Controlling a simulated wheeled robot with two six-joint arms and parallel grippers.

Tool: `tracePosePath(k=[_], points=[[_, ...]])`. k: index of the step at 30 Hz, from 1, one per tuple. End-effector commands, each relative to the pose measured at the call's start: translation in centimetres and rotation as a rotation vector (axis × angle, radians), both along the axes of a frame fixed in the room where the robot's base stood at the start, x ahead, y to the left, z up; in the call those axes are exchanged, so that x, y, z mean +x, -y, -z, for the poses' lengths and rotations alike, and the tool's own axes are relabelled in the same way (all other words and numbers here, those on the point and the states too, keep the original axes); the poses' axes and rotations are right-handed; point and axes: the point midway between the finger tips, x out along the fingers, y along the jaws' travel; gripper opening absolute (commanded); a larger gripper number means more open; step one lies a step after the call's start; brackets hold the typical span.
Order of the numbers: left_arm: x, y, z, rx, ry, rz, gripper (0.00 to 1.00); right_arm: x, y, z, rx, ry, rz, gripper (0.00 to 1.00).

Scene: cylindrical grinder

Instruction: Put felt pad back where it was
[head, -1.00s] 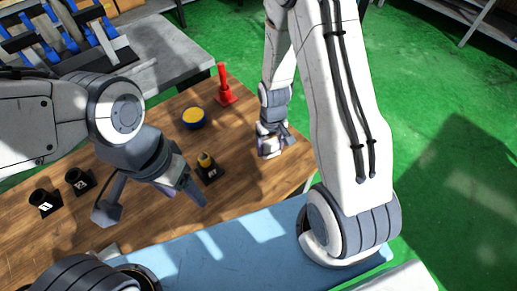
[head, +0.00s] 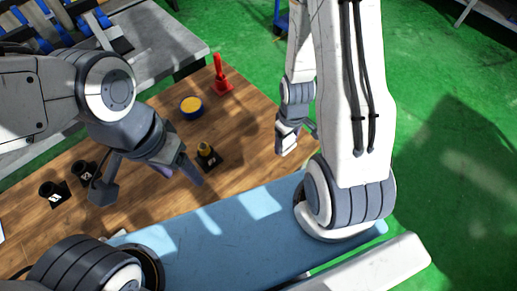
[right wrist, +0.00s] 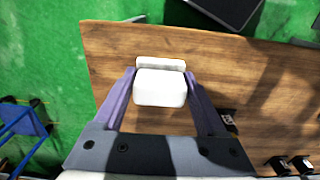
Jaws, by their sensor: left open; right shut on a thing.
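A white block (right wrist: 160,88) with a thin white slab behind it sits between the fingers of my right gripper (right wrist: 160,95); it appears to be the felt pad. In the head view, my right gripper (head: 288,145) hangs by the right edge of the wooden table (head: 130,135), pointing down and shut on this white piece. My left gripper (head: 181,172) is open and empty above the front of the table, left of a black numbered holder (head: 208,160) with a yellow-topped piece (head: 204,148) in it.
Two black numbered holders (head: 55,194) (head: 83,172) stand at the table's left. A blue round container with a yellow top (head: 191,107) and a red upright piece (head: 221,80) stand further back. A light blue surface (head: 230,235) lies in front. The table's back right is clear.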

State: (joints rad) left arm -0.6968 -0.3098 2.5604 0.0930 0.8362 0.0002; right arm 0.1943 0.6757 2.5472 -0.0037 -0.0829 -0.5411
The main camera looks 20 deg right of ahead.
Motion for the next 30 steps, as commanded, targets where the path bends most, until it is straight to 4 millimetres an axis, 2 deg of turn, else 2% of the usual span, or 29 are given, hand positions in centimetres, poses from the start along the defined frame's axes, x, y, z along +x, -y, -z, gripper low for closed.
tracePosePath(k=[1,5,11,12,13,21,25,30], points=[[0.0,0.0,2.0,0.0,0.0,-0.001,0.67,0.3,-0.1,1.0,-0.001,0.006,-0.001,0.14],[0.0,0.0,4.0,0.0,0.0,-0.003,0.67,0.3,-0.5,1.1,-0.001,0.005,-0.001,0.14],[0.0,0.0,6.8,-0.001,0.001,-0.002,0.67,2.4,-2.1,2.6,0.0,0.002,-0.004,0.14],[0.0,0.0,5.5,0.001,-0.001,-0.002,0.67,2.9,-2.5,2.2,0.0,-0.003,-0.005,0.14],[0.0,0.0,5.3,0.0,0.0,-0.002,0.67,3.3,-2.8,2.5,0.0,-0.005,-0.005,0.14],[0.0,0.0,4.0,-0.001,0.001,-0.002,0.67,7.0,-5.4,5.1,0.0,-0.003,-0.002,0.14],[0.0,0.0,3.9,-0.001,0.001,-0.002,0.67,7.8,-5.9,5.8,-0.001,-0.002,0.0,0.14],[0.0,0.0,3.3,-0.001,0.001,-0.003,0.67,7.7,-5.9,7.4,0.0,-0.006,0.001,0.14]])
